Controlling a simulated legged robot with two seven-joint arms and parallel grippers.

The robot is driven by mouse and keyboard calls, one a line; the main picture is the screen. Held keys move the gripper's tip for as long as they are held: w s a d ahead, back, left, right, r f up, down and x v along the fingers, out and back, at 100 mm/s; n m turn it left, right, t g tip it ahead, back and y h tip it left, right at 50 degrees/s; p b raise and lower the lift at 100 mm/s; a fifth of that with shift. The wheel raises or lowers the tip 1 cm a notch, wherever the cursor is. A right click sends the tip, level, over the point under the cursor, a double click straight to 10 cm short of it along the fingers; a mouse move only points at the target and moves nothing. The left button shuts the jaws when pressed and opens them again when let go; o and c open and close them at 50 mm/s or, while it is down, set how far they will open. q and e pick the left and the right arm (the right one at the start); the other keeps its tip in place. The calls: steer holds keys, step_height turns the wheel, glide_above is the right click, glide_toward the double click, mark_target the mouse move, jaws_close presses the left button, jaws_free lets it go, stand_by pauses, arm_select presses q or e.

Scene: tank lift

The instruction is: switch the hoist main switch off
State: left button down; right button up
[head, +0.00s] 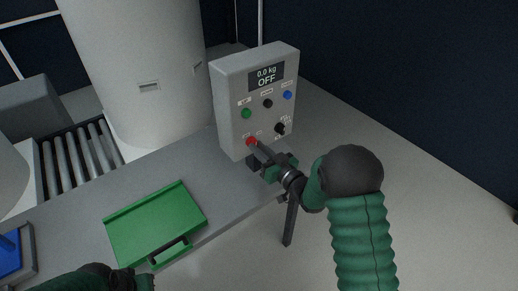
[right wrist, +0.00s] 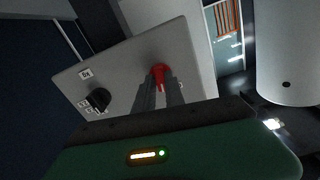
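The grey control box (head: 228,98) stands upright at the back of the bench, and its display (head: 266,76) reads "0.0 kg OFF". A red rotary switch (head: 251,141) sits low on its left front; it also shows in the right wrist view (right wrist: 159,72). My right gripper (head: 256,148) is at this switch. In the right wrist view its two fingers lie close together on either side of the red handle, shut on it, and partly hide it. My left gripper (head: 142,281) is at the bottom edge, partly cut off; its fingers are not clear.
The box also has a green button (head: 247,113), a black button (head: 267,103), a blue button (head: 287,95) and a black selector knob (head: 280,128). A green tray (head: 150,222) lies on the bench. A large pale tank (head: 140,70) stands behind, beside a roller conveyor (head: 75,158).

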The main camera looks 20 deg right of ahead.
steer(key=shift+d, duration=0.1)
jaws_close()
steer(key=shift+n+b, duration=0.85)
steer(key=shift+n, duration=0.15)
steer(key=o, duration=0.5)
jaws_free()
steer(key=shift+o, duration=0.2)
